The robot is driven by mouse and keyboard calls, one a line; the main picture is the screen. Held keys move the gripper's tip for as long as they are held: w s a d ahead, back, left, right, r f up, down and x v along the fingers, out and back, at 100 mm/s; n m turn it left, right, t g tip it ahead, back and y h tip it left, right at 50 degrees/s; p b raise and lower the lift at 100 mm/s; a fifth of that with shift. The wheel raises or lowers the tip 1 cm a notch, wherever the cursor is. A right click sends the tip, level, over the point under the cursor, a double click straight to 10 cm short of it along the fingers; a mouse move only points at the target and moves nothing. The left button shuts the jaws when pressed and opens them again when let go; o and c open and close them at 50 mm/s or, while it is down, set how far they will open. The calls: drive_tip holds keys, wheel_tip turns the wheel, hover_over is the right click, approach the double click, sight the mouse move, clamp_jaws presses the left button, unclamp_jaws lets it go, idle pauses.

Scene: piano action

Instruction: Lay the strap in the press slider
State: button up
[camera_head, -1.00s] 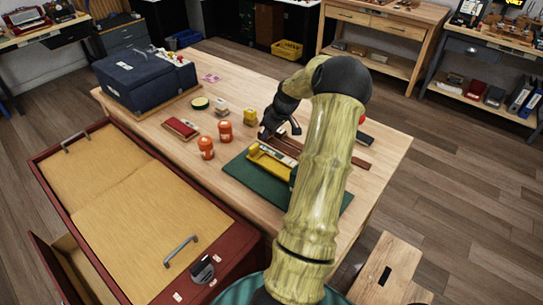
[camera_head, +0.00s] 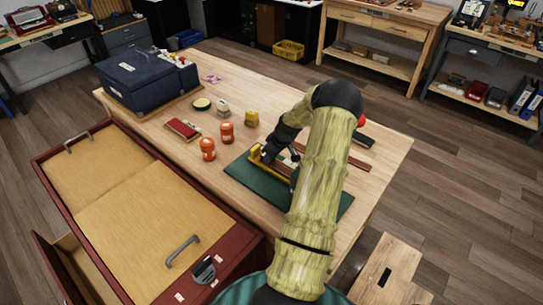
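A yellow press (camera_head: 254,154) lies on a green mat (camera_head: 262,185) on the wooden worktable. My gripper (camera_head: 267,155) is right over the far left part of the press, pointing down. Its fingers are dark and small here, so I cannot tell whether they are open or shut. A brown strip runs along the press beside my gripper; it may be the strap, but whether it is held or lies in the slider is unclear. My arm hides the right end of the press. Another reddish-brown strip (camera_head: 358,163) lies on the table right of my arm.
Two orange jars (camera_head: 207,149) (camera_head: 227,132) stand left of the mat. A yellow block (camera_head: 252,118), a red case (camera_head: 183,129) and a round tin (camera_head: 201,104) are farther back. A dark blue box (camera_head: 145,82) fills the table's far left. A large red-edged case (camera_head: 130,215) stands in front.

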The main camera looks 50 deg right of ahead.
sight(281, 168)
drive_tip(key=shift+f, duration=0.25)
drive_tip(key=shift+f, duration=0.15)
drive_tip(key=o, duration=1.1)
drive_tip(key=shift+c, duration=0.2)
drive_tip(key=b+v, duration=0.1)
drive_tip(key=v, duration=1.1)
drive_tip(key=shift+a, duration=0.1)
